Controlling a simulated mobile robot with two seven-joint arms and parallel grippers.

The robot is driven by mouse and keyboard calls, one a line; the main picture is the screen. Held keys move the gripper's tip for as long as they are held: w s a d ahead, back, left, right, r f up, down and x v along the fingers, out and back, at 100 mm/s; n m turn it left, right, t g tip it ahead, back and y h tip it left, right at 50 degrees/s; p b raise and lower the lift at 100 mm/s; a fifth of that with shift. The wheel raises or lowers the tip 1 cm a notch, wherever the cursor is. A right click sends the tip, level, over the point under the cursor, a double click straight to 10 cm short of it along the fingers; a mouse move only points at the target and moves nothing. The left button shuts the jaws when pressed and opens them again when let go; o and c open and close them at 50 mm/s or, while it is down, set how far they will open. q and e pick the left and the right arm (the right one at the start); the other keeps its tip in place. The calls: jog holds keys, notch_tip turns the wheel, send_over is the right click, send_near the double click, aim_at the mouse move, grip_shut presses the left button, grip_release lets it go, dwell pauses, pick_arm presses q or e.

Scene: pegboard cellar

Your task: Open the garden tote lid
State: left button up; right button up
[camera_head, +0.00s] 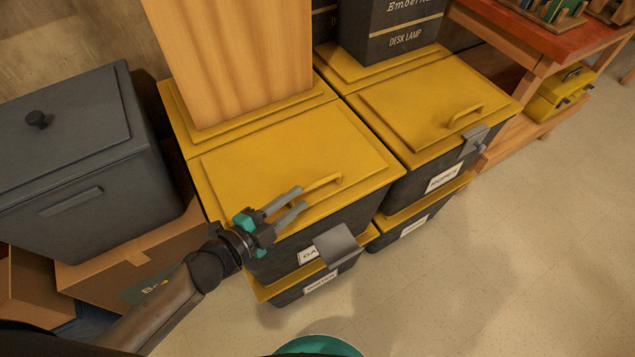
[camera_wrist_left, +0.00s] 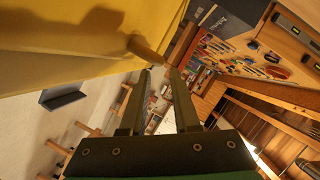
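The garden tote is the upper dark bin at centre, its label partly hidden and reading "GA". Its yellow lid (camera_head: 270,150) lies flat and closed, with a yellow bar handle (camera_head: 322,184) near the front edge. A grey latch plate (camera_head: 336,245) sticks out at the tote's front. My left gripper (camera_head: 301,198) is over the lid's front left part, its fingertips close to the handle's left end. In the left wrist view the fingers (camera_wrist_left: 160,71) are apart with nothing between them, and the handle (camera_wrist_left: 147,50) shows just past the tips. My right gripper is out of view.
A dark grey bin (camera_head: 75,150) stands left on cardboard boxes. The floor (camera_head: 500,240) at right is clear.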

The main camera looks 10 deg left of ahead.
aim_at(311, 189)
pick_arm(q)
jog(key=b+x, duration=0.1)
jog(key=x, duration=0.5)
jog(key=shift+w, duration=0.15)
jog(key=shift+w+d+f, duration=0.15)
jog(key=shift+w+d, duration=0.2)
jog(key=shift+w, duration=0.15)
jog(key=c, duration=0.4)
grip_shut()
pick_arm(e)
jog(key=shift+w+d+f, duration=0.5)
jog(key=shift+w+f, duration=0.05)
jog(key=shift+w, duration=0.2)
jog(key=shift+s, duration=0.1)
